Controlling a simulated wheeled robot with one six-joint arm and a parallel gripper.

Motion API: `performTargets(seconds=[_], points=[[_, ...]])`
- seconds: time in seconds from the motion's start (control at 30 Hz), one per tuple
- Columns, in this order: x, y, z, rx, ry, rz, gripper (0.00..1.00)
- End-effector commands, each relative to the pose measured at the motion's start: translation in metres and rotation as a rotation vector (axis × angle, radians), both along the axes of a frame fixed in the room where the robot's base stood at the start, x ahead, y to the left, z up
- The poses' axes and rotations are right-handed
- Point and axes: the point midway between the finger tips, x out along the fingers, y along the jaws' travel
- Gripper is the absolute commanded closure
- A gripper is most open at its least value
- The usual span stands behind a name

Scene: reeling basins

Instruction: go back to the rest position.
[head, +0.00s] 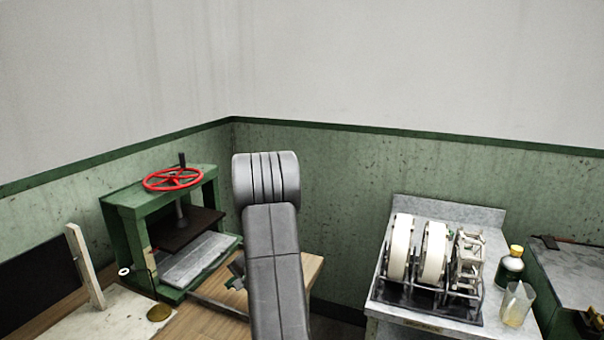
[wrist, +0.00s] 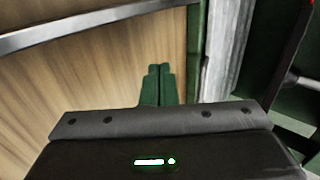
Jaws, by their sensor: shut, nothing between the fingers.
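My gripper (wrist: 157,84) shows in the wrist view as two green fingers close together, shut and empty. They are over a wooden tabletop (wrist: 110,75), beside a green frame edge on the right. In the head view my grey arm rises in the middle and hides part of the wooden table (head: 310,268). Only a small green part of the gripper shows at the arm's left side, close to the press; its fingertips cannot be made out there.
A green press (head: 125,232) with a red handwheel (head: 173,179) stands at the left. A grey table at the right bears a machine with white reels (head: 433,252), a yellow-capped bottle (head: 511,265) and a clear beaker (head: 517,304). The wall behind is bare.

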Motion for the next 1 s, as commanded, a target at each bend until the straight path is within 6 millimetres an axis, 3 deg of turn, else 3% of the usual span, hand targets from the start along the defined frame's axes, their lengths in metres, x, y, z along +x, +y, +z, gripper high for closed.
performTargets(seconds=[0.6,0.8,1.0], points=[[-0.047,-0.116,0.004,0.000,0.003,-0.006,1.00],[-0.062,-0.152,-0.004,0.000,-0.002,-0.004,1.00],[-0.073,-0.179,0.003,0.001,-0.001,-0.002,1.00]])
